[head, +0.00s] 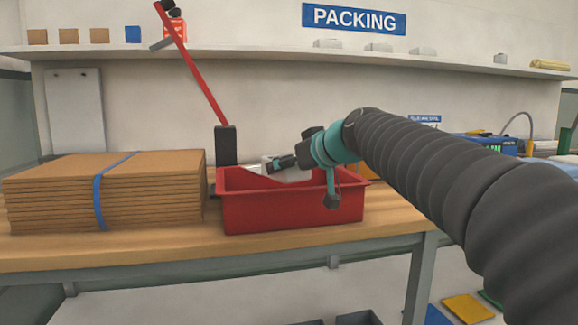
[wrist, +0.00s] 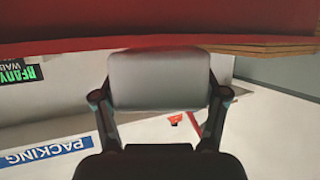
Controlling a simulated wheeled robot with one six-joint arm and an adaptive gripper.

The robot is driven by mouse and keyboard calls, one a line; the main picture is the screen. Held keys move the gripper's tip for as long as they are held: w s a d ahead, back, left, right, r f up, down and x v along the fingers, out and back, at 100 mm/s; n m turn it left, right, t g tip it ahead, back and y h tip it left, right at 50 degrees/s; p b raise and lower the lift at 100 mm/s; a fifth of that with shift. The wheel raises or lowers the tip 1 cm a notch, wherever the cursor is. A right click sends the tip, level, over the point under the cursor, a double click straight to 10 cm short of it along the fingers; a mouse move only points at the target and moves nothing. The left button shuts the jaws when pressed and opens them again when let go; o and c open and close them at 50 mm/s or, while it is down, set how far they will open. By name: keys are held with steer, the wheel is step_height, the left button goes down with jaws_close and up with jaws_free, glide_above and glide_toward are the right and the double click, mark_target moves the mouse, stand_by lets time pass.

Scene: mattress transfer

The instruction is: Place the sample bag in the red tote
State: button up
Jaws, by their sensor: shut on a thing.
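The sample bag (head: 296,174) is a pale grey-white pouch, seen at the open top of the red tote (head: 292,212). My gripper (head: 280,163) is shut on it, reaching in from the right above the tote. In the wrist view the bag (wrist: 158,75) lies between the two fingers (wrist: 159,97), with the red tote wall (wrist: 150,25) beyond it. The tote's front wall may hide the bag's lower part. I cannot tell whether the bag touches the tote's floor.
A stack of brown cardboard (head: 105,192) with a blue strap stands left of the tote on the wooden bench (head: 150,247). A dark post (head: 225,146) with a red arm rises behind the tote. A shelf (head: 270,54) runs above. A blue device (head: 488,144) is at right.

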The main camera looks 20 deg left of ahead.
steer(key=shift+f+b, duration=0.45)
steer(key=o, duration=1.3)
steer(key=shift+o, duration=0.2)
steer(key=shift+r+p, duration=0.55)
steer(key=shift+p, duration=0.1)
steer(key=v, duration=1.2)
steer(key=shift+b, duration=0.3)
steer(key=shift+r, duration=0.1)
